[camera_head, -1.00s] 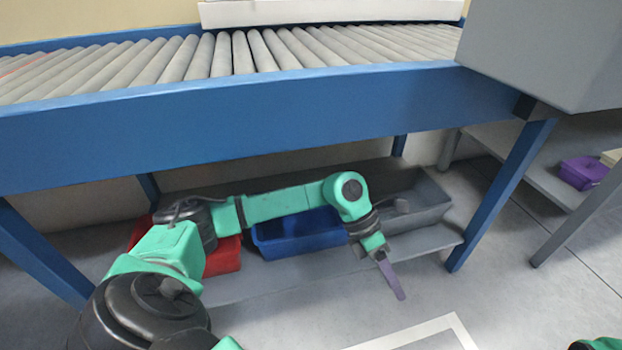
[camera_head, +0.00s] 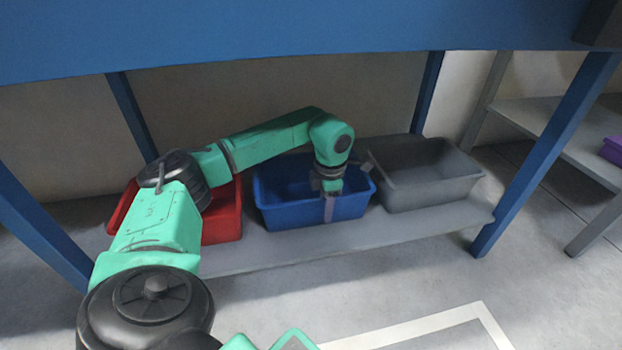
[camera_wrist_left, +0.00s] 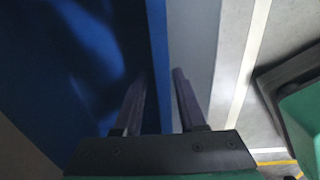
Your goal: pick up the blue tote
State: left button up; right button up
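The blue tote (camera_head: 290,214) stands upright on the low grey shelf, between a red tote and a grey tote. It also shows in the left wrist view (camera_wrist_left: 157,60), where its wall runs between my two fingers. My left gripper (camera_head: 328,212) is at the front wall of the blue tote, pointing down. In the wrist view the left gripper (camera_wrist_left: 160,100) is open, with one finger on the tote's inner side and the other outside it. A gap shows beside the outer finger. My right gripper is not in view.
The red tote (camera_head: 222,222) is close on the left, partly behind my left arm. The grey tote (camera_head: 430,194) is close on the right. The blue conveyor frame (camera_head: 300,60) passes above the shelf (camera_head: 270,255), with legs at both sides. The floor in front is clear.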

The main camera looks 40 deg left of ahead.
pick_arm(q)
grip_shut()
dwell(1.4)
